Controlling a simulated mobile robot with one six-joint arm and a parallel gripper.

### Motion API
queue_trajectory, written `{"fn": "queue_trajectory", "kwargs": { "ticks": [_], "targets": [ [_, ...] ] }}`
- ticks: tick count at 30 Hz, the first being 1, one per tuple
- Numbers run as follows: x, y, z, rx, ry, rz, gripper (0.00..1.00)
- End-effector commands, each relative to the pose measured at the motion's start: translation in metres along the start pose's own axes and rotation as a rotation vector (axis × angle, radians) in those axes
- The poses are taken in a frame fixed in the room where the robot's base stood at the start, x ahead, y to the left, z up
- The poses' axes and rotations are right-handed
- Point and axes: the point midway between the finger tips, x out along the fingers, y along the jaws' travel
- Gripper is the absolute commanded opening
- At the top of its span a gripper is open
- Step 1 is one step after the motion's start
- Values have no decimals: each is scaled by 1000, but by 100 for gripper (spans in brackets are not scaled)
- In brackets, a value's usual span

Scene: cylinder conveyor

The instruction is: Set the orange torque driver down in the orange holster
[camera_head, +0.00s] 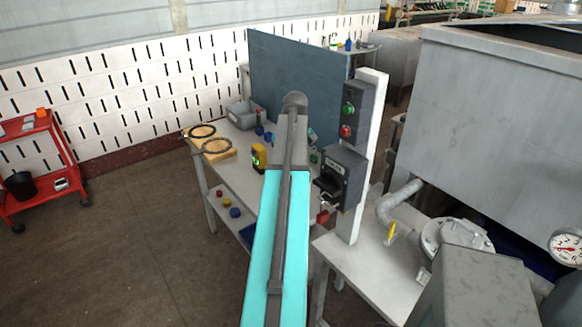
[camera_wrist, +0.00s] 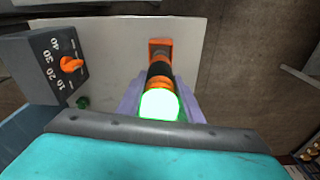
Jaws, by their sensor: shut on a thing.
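The orange torque driver (camera_wrist: 160,80), with a black band and a glowing green end, is between the pale lilac fingers of my gripper (camera_wrist: 160,92) in the wrist view. My gripper is shut on it. An orange, squared piece that looks like the orange holster (camera_wrist: 160,46) shows just beyond the driver's far end, over the pale surface. I cannot tell whether the driver's tip is inside it, touching it or above it. In the head view my own arm hides the gripper and the driver.
A grey box with an orange dial (camera_wrist: 70,64) stands left of the driver in the wrist view. The head view shows a worktable (camera_head: 224,185) with a yellow device (camera_head: 259,157), a grey bin (camera_head: 243,115) and rings. A post with buttons (camera_head: 349,109) rises right of my arm.

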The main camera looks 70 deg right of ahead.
Motion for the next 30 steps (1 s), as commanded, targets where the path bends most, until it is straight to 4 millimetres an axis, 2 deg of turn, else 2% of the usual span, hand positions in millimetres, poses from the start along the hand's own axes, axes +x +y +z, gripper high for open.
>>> {"fn": "queue_trajectory", "kwargs": {
  "ticks": [30],
  "targets": [
    [28,0,3,0,1,1,0]
  ]
}}
